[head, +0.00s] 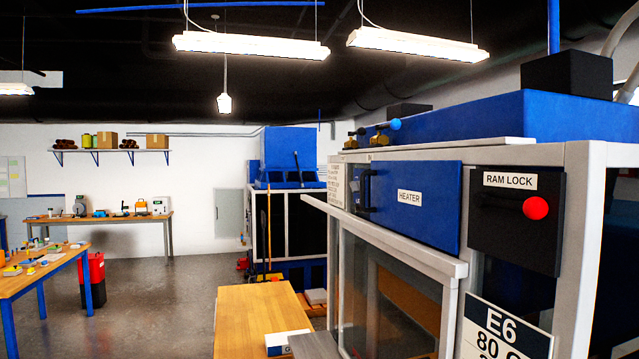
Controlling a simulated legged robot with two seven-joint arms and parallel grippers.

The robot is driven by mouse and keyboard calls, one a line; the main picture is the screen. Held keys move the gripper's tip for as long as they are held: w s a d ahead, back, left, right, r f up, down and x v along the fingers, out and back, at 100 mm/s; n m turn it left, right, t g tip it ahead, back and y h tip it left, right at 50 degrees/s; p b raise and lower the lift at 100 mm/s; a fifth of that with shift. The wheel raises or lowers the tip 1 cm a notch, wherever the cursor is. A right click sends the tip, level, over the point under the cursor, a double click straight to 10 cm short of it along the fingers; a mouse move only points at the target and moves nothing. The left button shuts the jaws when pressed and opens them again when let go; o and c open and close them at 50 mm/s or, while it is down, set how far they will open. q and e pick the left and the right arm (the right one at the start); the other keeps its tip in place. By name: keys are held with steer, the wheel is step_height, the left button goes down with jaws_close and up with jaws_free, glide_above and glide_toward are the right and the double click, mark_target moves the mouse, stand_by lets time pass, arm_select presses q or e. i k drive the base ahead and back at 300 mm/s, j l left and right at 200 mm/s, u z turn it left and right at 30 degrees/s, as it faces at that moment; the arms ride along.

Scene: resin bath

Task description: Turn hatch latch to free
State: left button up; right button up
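A machine with a light grey frame (570,250) fills the right side of the head view. A blue panel labelled HEATER (425,205) is on its front, with a dark handle or latch (366,190) at the panel's left edge. Whether this is the hatch latch, and which way it is turned, I cannot tell. A black box labelled RAM LOCK (505,235) with a red knob (535,208) is to the right of the panel. A window (390,305) sits below the panel. Neither of my grippers shows in the head view.
A wooden table (250,310) with a white box (285,340) on it stands left of the machine. A workbench (40,275) with small items is at far left, beside a red and black bin (92,280). The grey floor (165,310) between them is clear.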

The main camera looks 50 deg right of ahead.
mark_target(354, 185)
steer(key=i+z, duration=0.2)
steer(key=i, duration=0.35)
steer(key=i+z, duration=0.2)
steer(key=i, duration=0.35)
steer(key=i+j+z, duration=0.2)
steer(key=i, duration=0.35)
steer(key=i+j+z, duration=0.2)
steer(key=i, duration=0.4)
steer(key=l, duration=0.1)
